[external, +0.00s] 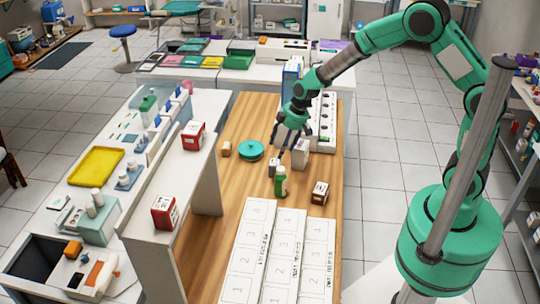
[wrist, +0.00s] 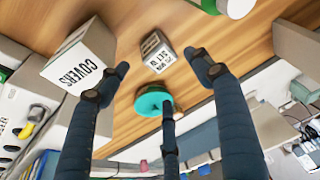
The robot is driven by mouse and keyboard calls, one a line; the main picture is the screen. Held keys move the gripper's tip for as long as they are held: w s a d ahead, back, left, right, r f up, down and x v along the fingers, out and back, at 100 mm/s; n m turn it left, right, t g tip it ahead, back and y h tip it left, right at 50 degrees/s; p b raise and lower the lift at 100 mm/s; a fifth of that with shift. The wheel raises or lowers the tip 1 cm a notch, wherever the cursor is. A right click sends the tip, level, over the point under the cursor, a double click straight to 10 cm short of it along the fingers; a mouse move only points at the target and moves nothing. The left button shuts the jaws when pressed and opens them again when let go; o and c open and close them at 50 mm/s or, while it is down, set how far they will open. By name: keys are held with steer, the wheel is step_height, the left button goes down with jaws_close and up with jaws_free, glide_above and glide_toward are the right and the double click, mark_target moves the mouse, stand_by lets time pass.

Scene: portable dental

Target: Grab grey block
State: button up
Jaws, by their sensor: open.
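A small grey block (wrist: 156,50) with dark print stands on the wooden table; in the external view it (external: 272,168) shows partly, behind the green bottle. My gripper (external: 289,146) is open and empty, pointing down just above the table beside the block. In the wrist view the block lies beyond and between the spread dark fingers of my gripper (wrist: 163,80), with nothing held. A larger light grey box (external: 300,154) stands close to the right of the fingers; its printed side reads COVERS in the wrist view (wrist: 84,62).
A teal round lid (external: 251,150) and a small brown block (external: 226,149) lie to the left. A green bottle (external: 280,182) stands in front, with a small brown box (external: 319,192) to its right. A white rack (external: 323,125) stands behind right. A raised white shelf (external: 185,165) borders the left.

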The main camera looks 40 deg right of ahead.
mark_target(276, 162)
steer(key=x, duration=0.5)
steer(key=shift+w+a+f+b, duration=0.1)
steer(key=shift+f+b, duration=0.2)
steer(key=shift+b, duration=0.1)
steer(key=shift+b+x, duration=0.75)
steer(key=shift+x, duration=1.9)
steer(key=shift+c, duration=0.2)
steer(key=c, duration=1.1)
